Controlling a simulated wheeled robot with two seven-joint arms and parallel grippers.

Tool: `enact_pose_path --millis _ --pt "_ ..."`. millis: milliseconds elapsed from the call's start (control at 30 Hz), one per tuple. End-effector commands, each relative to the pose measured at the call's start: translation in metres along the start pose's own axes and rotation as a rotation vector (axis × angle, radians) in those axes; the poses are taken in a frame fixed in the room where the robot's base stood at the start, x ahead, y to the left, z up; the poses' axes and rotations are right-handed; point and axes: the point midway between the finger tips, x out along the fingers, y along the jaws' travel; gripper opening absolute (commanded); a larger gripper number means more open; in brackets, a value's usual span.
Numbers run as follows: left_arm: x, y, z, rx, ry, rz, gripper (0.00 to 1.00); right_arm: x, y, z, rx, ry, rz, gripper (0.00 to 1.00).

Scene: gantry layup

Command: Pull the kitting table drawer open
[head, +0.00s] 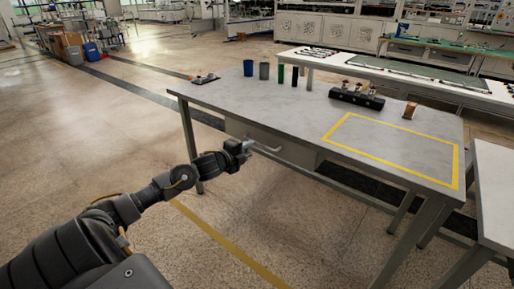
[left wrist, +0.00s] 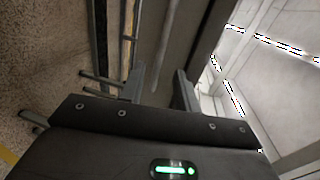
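The kitting table (head: 250,108) has a grey top and a drawer (head: 285,148) under its front edge. A pale bar handle (head: 265,149) stands out from the drawer front. The drawer looks shut or nearly so. My left gripper (head: 246,147) is at the left end of the handle, in front of the drawer. In the left wrist view the two fingers of my left gripper (left wrist: 159,88) stand apart, with a visible gap between them. A light strip, perhaps the handle, shows beyond the gap; I cannot tell whether they touch. My right gripper is not in view.
On the table stand a blue cup (head: 248,68), a grey cup (head: 264,71), a black holder (head: 356,97) and a brown-orange item (head: 410,110). Yellow tape (head: 390,160) marks a rectangle. A white table (head: 495,185) stands at right. The floor (head: 90,140) at left is open.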

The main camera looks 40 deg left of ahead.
Motion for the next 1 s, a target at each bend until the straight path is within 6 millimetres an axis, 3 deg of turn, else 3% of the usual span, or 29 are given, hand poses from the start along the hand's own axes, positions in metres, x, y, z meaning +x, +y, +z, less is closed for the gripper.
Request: enact_pose_path --millis 100,333,767,1000 --pt "0.022 0.000 0.000 -0.003 -0.002 -0.003 0.32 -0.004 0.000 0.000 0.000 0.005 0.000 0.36" --pt "0.051 0.000 0.000 -0.002 -0.001 -0.001 0.32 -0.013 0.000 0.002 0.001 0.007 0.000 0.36" --pt "0.061 0.000 0.000 0.000 0.000 0.001 0.32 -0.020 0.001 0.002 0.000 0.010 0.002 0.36" --pt "0.061 0.000 0.000 0.000 0.000 0.001 0.05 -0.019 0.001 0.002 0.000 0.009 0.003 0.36"
